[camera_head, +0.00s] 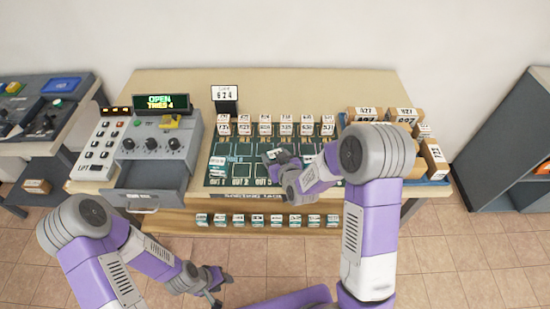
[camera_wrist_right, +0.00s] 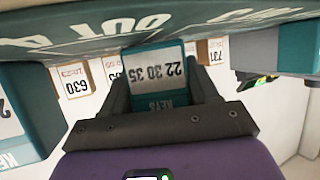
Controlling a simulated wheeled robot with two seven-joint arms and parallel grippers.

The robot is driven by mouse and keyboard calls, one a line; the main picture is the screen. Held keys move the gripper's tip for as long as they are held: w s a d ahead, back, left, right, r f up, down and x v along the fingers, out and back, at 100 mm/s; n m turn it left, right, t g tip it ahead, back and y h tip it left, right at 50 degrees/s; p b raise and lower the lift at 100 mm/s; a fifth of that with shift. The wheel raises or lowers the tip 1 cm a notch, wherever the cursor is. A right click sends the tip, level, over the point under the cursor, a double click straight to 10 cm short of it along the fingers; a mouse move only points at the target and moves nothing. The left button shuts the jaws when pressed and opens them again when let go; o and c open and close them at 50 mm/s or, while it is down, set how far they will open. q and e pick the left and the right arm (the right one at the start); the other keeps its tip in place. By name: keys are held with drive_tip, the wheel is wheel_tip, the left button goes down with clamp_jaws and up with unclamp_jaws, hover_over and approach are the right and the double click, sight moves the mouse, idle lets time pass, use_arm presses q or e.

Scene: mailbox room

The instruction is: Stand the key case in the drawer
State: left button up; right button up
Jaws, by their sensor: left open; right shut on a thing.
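The key case (camera_wrist_right: 157,75) is teal with a white label reading "22 30 35" and "KEYS". In the right wrist view it sits between the fingers of my right gripper (camera_wrist_right: 160,100), which is shut on it. In the head view my right gripper (camera_head: 277,158) is over the green board, and the case is too small there to make out clearly. The grey drawer (camera_head: 143,201) is pulled out at the front of the dial box (camera_head: 158,140), left of the right gripper; it looks empty. My left gripper (camera_head: 216,287) is open and empty, low in front of the table.
The display (camera_head: 161,101) reads "OPEN TRIED 4". The green board (camera_head: 217,167) has marked OUT places. Several labelled cases stand behind it and along the front ledge (camera_head: 180,222). Boxes crowd the blue tray (camera_head: 436,182) at right. A sign (camera_head: 224,93) reads 624.

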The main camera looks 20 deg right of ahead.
drive_tip(key=o, duration=1.1)
drive_tip(key=shift+f, duration=0.15)
